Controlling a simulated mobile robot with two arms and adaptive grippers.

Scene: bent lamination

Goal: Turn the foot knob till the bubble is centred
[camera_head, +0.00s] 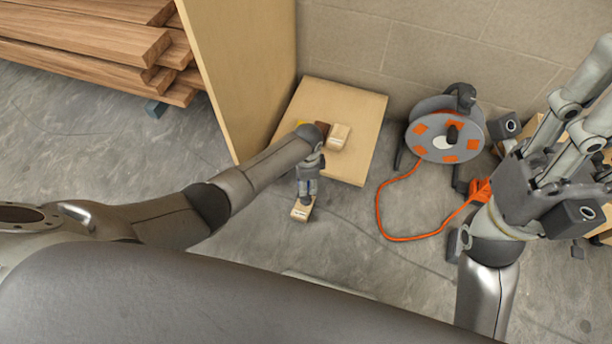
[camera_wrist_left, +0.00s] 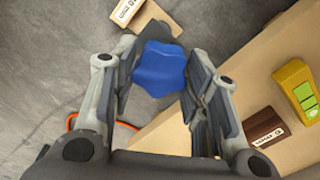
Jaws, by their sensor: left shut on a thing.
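A blue lobed knob (camera_wrist_left: 160,68) sits between the fingers of my left gripper (camera_wrist_left: 158,88), which is shut on it. In the head view my left gripper (camera_head: 307,190) reaches down beside the front left of a pale wooden board (camera_head: 365,115), and the knob is hidden there. A yellow level with a green window (camera_wrist_left: 300,90) lies on the board in the left wrist view. Its bubble is too small to make out. My right gripper (camera_head: 575,130) is raised at the right, its fingertips cut off or unclear.
A brown labelled block (camera_wrist_left: 265,128) lies beside the level, and a pale block (camera_head: 338,138) is on the board. A labelled wooden piece (camera_head: 301,210) is on the floor. A cable reel (camera_head: 445,135) with orange cable stands right. A tall panel (camera_head: 240,65) rises left.

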